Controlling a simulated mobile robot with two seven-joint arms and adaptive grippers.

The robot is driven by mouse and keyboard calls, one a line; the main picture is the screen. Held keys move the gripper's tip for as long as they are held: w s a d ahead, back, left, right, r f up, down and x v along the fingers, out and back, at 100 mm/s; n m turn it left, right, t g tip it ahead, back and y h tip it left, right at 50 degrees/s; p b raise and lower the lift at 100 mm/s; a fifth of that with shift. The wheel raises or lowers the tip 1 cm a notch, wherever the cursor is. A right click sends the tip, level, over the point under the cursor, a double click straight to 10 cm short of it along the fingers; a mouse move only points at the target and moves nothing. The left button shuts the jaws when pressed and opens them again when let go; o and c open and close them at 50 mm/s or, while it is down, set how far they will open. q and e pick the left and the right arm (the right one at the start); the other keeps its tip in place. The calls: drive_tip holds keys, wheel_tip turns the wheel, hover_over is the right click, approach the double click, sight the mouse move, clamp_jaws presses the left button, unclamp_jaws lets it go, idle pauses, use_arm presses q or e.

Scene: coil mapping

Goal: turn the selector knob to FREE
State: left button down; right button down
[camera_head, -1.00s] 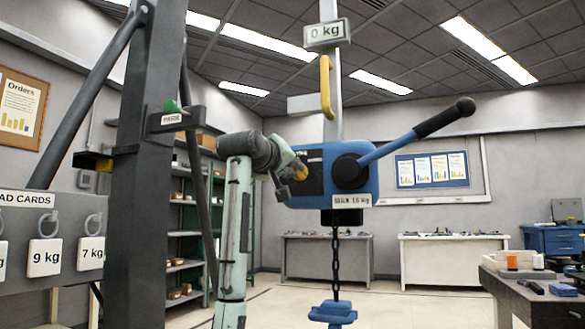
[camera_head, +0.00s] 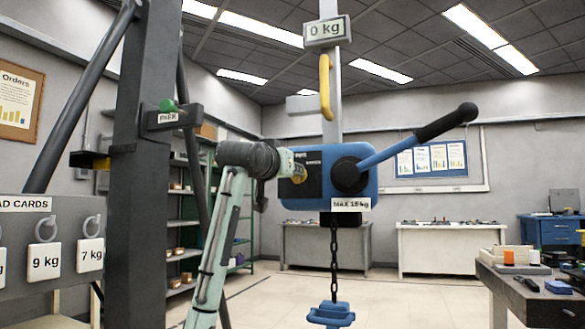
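A blue hoist body (camera_head: 312,191) hangs from the post, with a blue lever (camera_head: 405,145) with a black grip reaching up to the right. A small yellow-orange knob (camera_head: 299,173) shows on the hoist's dark left panel; I take it for the selector knob, and its setting is not readable. My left arm comes up from below, and its wrist ends at the hoist's left side, right against the knob in the picture. My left gripper (camera_head: 284,164) is mostly hidden by the wrist, so I cannot see its fingers or whether they touch the knob. My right gripper is out of view.
A dark steel column (camera_head: 140,200) stands left of my arm. A card board (camera_head: 45,235) with weight tags is at far left. A chain (camera_head: 334,245) and blue hook block (camera_head: 331,314) hang below the hoist. A bench (camera_head: 520,285) with tools is at right.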

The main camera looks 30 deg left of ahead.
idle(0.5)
use_arm(q)
drive_tip(key=c, duration=1.6)
unclamp_jaws()
drive_tip(key=shift+s, duration=0.1)
drive_tip(key=v, duration=1.1)
drive_tip(key=shift+s, duration=0.4)
drive_tip(key=shift+f, duration=0.1)
